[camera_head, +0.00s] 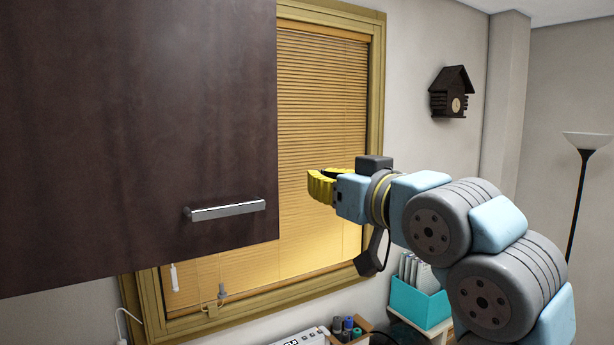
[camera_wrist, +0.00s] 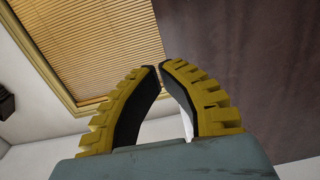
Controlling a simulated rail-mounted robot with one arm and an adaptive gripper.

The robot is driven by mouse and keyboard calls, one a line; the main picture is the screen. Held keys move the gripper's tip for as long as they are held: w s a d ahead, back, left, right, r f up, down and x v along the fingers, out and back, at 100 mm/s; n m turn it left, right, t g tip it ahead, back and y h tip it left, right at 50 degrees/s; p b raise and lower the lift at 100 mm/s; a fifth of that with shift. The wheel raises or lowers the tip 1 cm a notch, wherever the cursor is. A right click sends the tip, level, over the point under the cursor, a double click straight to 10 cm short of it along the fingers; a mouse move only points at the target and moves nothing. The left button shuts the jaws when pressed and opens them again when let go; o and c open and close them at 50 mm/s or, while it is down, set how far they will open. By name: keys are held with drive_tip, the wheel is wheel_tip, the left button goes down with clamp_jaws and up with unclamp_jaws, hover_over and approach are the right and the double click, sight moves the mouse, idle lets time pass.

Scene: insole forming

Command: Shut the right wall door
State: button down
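The dark brown wall door (camera_head: 130,120) fills the left of the head view, standing out in front of the window. Its metal bar handle (camera_head: 225,210) is near its lower right corner. The cabinet body behind the door is hidden. In the wrist view, a dark panel that looks like the same door (camera_wrist: 240,60) fills the upper right. My gripper (camera_head: 318,186) is to the right of the door's right edge, apart from it in the head view. Its yellow ribbed fingers (camera_wrist: 160,68) come together at the tips, with nothing seen held between them.
A window with blinds (camera_head: 320,130) is behind the door and gripper. A teal file box (camera_head: 420,303) and small bottles (camera_head: 347,327) stand below the arm.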

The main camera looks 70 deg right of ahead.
drive_tip(key=p+x, duration=0.1)
drive_tip(key=x, duration=1.1)
drive_tip(key=shift+w, duration=0.2)
drive_tip(key=shift+w+d, duration=0.1)
